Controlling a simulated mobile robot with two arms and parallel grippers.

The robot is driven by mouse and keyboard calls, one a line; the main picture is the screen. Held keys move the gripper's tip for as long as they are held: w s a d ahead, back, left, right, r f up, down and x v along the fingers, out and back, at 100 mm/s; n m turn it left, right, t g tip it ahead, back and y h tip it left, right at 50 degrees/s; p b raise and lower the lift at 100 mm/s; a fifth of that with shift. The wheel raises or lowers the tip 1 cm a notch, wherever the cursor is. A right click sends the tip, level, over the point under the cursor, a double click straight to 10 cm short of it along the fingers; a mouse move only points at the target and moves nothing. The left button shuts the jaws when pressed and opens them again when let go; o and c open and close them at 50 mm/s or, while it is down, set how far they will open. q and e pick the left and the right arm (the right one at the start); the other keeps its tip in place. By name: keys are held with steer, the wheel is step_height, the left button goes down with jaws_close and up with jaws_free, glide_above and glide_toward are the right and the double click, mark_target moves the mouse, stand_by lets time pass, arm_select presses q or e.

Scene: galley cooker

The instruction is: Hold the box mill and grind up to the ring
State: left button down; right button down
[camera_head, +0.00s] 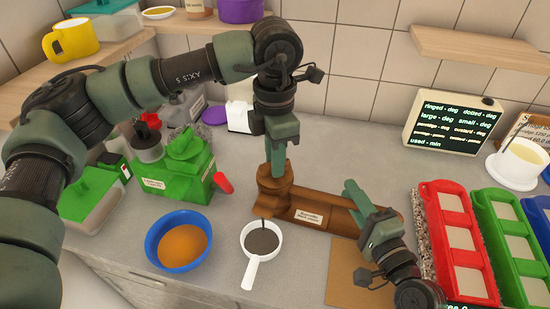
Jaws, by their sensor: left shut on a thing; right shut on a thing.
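A brown mill (335,211), which I take for the box mill, lies in the middle of the counter. It has a long low body with a pale label, too small to read surely, and a raised block at its left end. My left gripper (275,178) reaches down from above and is shut at the top of that block; the gripped part is hidden. My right gripper (358,208) is shut on the right part of the mill's body. A white handled cup (262,258) with dark contents stands in front of the mill. I cannot make out a ring.
A blue bowl (151,253) of orange powder stands left of the cup. A green machine (190,168) with a red handle is behind it. Red (440,225) and green (497,215) racks fill the right. A lit display (453,130) stands at the back. A brown board (345,285) lies in front.

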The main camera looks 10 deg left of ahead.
arm_select(q)
steer(key=shift+m, duration=1)
steer(key=c, duration=1.3)
jaws_free()
step_height(320, 180, up, 12)
